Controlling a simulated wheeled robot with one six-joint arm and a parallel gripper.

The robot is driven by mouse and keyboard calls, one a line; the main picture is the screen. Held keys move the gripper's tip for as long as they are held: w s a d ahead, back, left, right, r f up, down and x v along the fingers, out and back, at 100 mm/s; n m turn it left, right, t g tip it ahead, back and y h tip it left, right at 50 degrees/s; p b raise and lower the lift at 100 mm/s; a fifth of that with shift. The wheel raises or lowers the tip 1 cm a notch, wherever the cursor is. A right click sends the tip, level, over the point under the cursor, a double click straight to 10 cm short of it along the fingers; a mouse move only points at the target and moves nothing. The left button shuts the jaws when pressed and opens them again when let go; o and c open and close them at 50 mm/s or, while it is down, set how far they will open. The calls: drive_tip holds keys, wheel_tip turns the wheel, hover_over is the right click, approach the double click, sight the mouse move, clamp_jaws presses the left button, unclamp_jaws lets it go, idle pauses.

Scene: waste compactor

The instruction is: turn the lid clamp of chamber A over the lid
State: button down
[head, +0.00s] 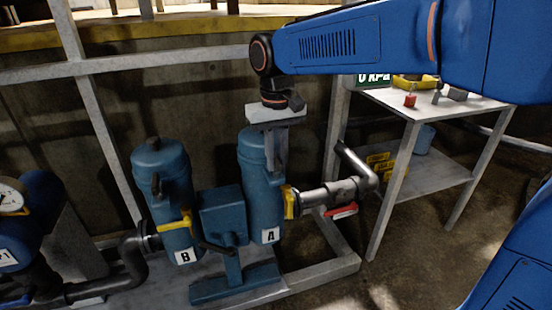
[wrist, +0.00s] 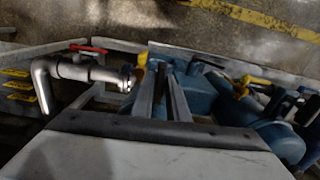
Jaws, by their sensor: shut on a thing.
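Chamber A (head: 262,215) is a blue upright cylinder with a domed lid (head: 251,140) and a white "A" label. My gripper (head: 276,172) points down at the right front of its upper part, below the lid top. The gripper also shows in the wrist view (wrist: 165,75), where its two fingers are close together over the blue chamber. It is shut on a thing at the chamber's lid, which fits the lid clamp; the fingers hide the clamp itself. Chamber B (head: 177,215) stands to the left, with its own dark clamp (head: 156,185) hanging at its front.
A blue box (head: 223,215) on a stand sits between the chambers. A grey pipe with a red-handled valve (head: 342,211) leaves chamber A to the right. A grey side table (head: 440,106) stands at the right. A railing and wall are behind.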

sight(277, 158)
idle(0.4)
drive_tip(key=c, duration=1.8)
unclamp_jaws()
drive_tip(key=shift+o, duration=0.2)
drive_tip(key=shift+r, duration=0.15)
wheel_tip(277, 158, up, 17)
drive_tip(key=s+d+f+m+t, duration=0.1)
drive_tip(key=s+d+f, duration=0.3)
drive_tip(key=d, duration=0.6)
drive_tip(key=s+d+f+m+t, duration=0.1)
drive_tip(key=s+d+f+t, duration=0.1)
drive_tip(key=s+d+f, duration=0.6)
drive_tip(key=s+d+f+m+t, duration=0.1)
drive_tip(key=s+d+f, duration=0.7)
drive_tip(key=f, duration=0.6)
drive_tip(key=shift+s+d+f+m+t, duration=0.25)
drive_tip(key=shift+s+m+t, duration=0.15)
